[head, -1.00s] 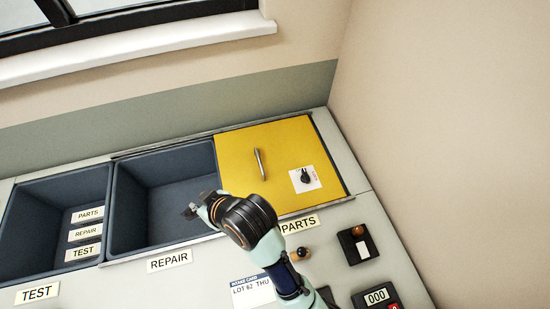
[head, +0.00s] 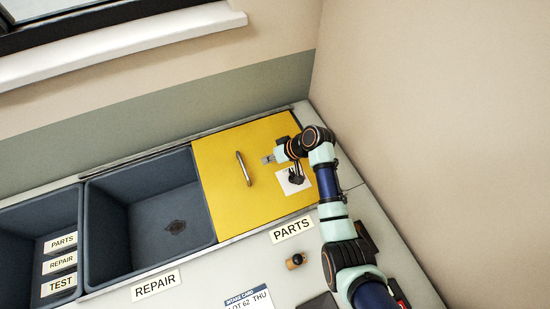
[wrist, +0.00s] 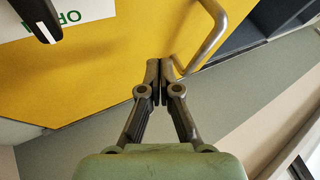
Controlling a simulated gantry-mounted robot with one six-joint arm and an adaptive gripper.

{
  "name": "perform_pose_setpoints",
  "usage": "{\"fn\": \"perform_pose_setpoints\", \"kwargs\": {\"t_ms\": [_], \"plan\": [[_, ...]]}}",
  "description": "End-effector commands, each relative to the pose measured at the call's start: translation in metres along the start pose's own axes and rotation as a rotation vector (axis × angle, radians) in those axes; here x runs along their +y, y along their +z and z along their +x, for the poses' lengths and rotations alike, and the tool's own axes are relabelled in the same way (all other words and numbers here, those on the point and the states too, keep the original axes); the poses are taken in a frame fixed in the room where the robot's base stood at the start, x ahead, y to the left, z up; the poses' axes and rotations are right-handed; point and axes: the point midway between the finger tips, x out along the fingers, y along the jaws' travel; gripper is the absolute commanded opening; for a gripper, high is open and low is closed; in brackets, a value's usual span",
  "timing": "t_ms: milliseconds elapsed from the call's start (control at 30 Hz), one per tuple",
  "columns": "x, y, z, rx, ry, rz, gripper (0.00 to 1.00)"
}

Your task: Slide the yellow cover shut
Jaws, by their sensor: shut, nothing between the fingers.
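The yellow cover (head: 222,160) lies over the right-hand bin, the one labelled PARTS, with its left edge at the REPAIR bin. A silver bar handle (head: 244,169) stands on it. A black knob (head: 296,177) sits on a white label near its right side; the label shows part of the word OPEN in the wrist view. My gripper (head: 268,160) is above the cover, between the handle and the right edge. In the wrist view my gripper (wrist: 159,65) has its fingers together and empty, with the handle (wrist: 207,38) just to the right of the fingertips.
The REPAIR bin (head: 200,222) is uncovered and has a dark mark on its floor. The TEST bin (head: 30,222) is uncovered at the left. A small wooden-and-black peg (head: 296,261) and an intake card (head: 248,301) are on the counter in front. A wall rises at the right.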

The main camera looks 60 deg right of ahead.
Motion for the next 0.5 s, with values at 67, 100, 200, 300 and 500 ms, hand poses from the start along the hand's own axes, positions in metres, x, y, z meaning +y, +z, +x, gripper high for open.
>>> {"fn": "perform_pose_setpoints", "kwargs": {"t_ms": [67,100,200,300,500], "plan": [[0.002,0.002,0.021,-0.002,-0.001,0.000,0.00],[0.001,0.002,0.029,-0.001,0.000,-0.001,0.00],[-0.014,-0.001,0.035,0.000,-0.001,-0.004,0.00],[-0.027,-0.002,0.040,0.000,-0.001,-0.003,0.00],[-0.037,-0.003,0.043,0.000,0.001,0.000,0.00]]}}
